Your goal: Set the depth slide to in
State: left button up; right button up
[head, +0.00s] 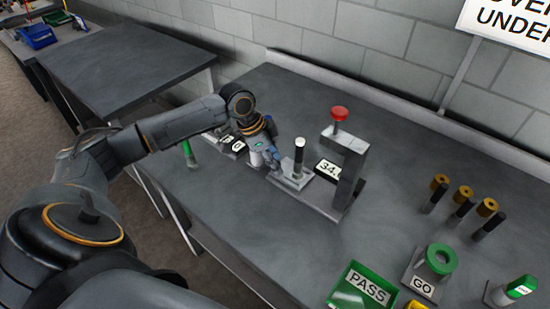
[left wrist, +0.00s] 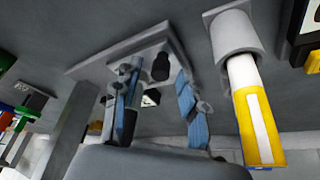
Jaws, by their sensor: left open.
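My left gripper (head: 268,160) reaches down over the bench beside a grey base plate (head: 290,181) with an upright black post with a white top. In the left wrist view my left gripper (left wrist: 160,105) has its two blue fingers apart. A short black knob (left wrist: 160,68) on a grey plate (left wrist: 120,52) shows between and beyond the fingers; I cannot tell whether they touch it. This knob may be the depth slide's; its in or out setting is not readable. A press frame (head: 347,170) with a red knob (head: 339,115) stands to the right.
A yellow and white cylinder (left wrist: 255,115) in a grey holder is close beside the fingers. A display reading 34 (head: 328,170) sits by the press. A green PASS tray (head: 362,287), GO gauge (head: 436,262) and several brass-topped pins (head: 463,203) stand right.

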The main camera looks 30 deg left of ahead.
pick_arm(q)
jog(key=shift+f, duration=0.1)
grip_shut()
pick_arm(e)
jog(key=shift+s+a, duration=0.25)
jog(key=shift+s, duration=0.05)
jog(key=shift+d, duration=0.1)
pick_arm(q)
jog(key=shift+d+p, duration=0.3)
jog(key=p, duration=0.4)
send_near(300, 187)
jog(key=f, duration=0.1)
jog(key=w+d+f, duration=0.1)
jog(key=f, duration=0.1)
jog(key=w+d+f, duration=0.1)
jog(key=shift+w+d+f, duration=0.2)
jog(key=shift+w+f, duration=0.05)
jog(key=shift+d+f, duration=0.1)
jog(key=shift+d, duration=0.2)
pick_arm(e)
notch_tip(300, 187, up, 5)
jog(key=shift+f, duration=0.1)
